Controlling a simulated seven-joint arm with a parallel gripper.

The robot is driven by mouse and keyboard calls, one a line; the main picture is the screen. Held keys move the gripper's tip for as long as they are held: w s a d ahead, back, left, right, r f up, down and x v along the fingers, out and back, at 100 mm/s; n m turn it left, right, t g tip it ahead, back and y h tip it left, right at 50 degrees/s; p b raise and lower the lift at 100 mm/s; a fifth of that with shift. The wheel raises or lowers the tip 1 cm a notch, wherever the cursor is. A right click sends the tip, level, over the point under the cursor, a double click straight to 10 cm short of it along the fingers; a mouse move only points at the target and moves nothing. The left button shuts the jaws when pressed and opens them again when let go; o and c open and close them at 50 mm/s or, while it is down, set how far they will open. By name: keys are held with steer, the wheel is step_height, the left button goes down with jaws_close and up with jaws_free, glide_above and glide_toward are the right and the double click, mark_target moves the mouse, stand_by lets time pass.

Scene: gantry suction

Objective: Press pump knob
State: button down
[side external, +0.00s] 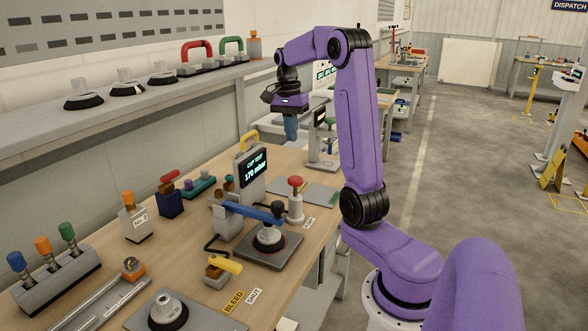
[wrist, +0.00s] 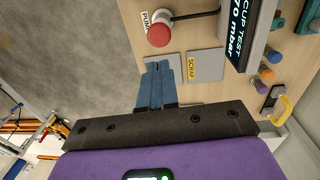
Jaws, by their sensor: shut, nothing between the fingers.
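The pump knob (side external: 295,182) is a red round cap on a white post, standing near the front edge of the wooden bench beside a PUMP label (side external: 309,222). In the wrist view the red knob (wrist: 158,36) is beyond my fingertips, apart from them, with its label partly hidden. My gripper (side external: 291,138) has blue fingers that point down. It is well above the bench and the knob, touching nothing. In the wrist view the gripper (wrist: 158,65) has its fingers together and empty, over grey plates.
A CUP TEST display (side external: 254,168) reading 170 mbar stands behind the knob. A blue lever (side external: 250,211) over a black suction cup is left of it. Grey plates, one by a SCRAP label (wrist: 192,68), lie near the knob. The air around my gripper is clear.

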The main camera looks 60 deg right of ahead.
mark_target(294, 178)
steer(key=f, duration=1.1)
steer(key=shift+s+f, duration=0.3)
steer(key=shift+s, duration=0.1)
steer(key=shift+s+f, duration=0.1)
steer(key=shift+f, duration=1.75)
step_height(294, 178, up, 14)
steer(key=w, duration=0.1)
steer(key=shift+r, duration=0.2)
steer(key=shift+w, duration=0.1)
